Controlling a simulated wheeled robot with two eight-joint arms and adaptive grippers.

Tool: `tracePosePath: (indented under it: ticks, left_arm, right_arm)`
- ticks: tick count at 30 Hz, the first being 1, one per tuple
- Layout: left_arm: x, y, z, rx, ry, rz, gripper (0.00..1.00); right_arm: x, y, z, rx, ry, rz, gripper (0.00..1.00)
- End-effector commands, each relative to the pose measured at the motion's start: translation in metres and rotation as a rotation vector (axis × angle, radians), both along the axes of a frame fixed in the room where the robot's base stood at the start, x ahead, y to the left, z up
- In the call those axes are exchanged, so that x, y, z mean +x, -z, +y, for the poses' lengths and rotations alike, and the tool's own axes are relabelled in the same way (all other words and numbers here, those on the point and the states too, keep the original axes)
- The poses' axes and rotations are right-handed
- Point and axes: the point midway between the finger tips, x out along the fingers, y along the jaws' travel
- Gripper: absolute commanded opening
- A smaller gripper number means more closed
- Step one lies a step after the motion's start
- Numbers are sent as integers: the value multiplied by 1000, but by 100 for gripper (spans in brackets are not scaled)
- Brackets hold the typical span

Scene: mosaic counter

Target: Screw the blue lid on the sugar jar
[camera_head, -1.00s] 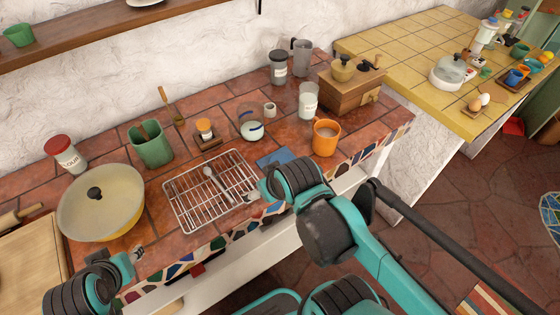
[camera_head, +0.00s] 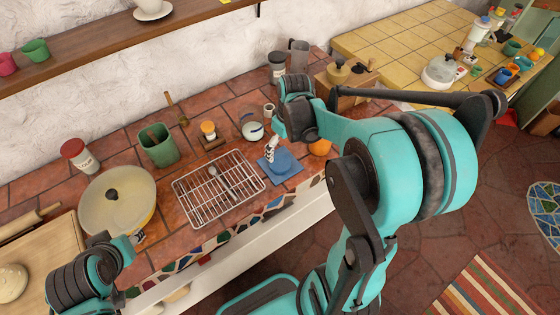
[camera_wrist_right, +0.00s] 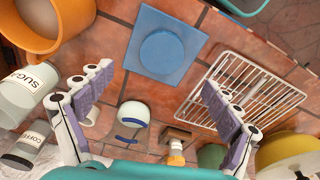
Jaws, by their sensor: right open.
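The blue lid (camera_wrist_right: 162,52) lies flat on a square blue mat (camera_wrist_right: 195,22) in the right wrist view. The mat also shows in the head view (camera_head: 290,172). The sugar jar (camera_wrist_right: 20,104), clear with white contents and a SUGAR label, stands at the left of the wrist view, with no lid on it. My right arm hides it in the head view. My right gripper (camera_wrist_right: 157,84) is open and empty, above the counter near the mat; it shows in the head view (camera_head: 271,150). My left gripper (camera_head: 138,240) is low at the left by the pan; its fingers are unclear.
An orange mug (camera_wrist_right: 42,40) stands close to the sugar jar, with a coffee jar (camera_wrist_right: 25,152) nearby. A wire rack (camera_head: 205,209) with a spoon lies left of the mat. A lidded pan (camera_head: 95,215) stands at left.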

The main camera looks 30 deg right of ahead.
Motion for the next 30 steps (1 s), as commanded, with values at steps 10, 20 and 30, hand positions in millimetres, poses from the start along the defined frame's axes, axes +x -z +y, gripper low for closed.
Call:
tracePosePath:
  ticks: [10, 20, 30]
  left_arm:
    - [0, 9, 0, 0, 0, 0, 40]
    - [0, 11, 0, 0, 0, 0, 40]
    - [0, 30, 0, 0, 0, 0, 40]
  right_arm:
    - [3, 26, 1, -1, 0, -1, 90]
    - [4, 31, 2, -1, 0, -1, 90]
    - [8, 76, 6, -1, 1, -1, 90]
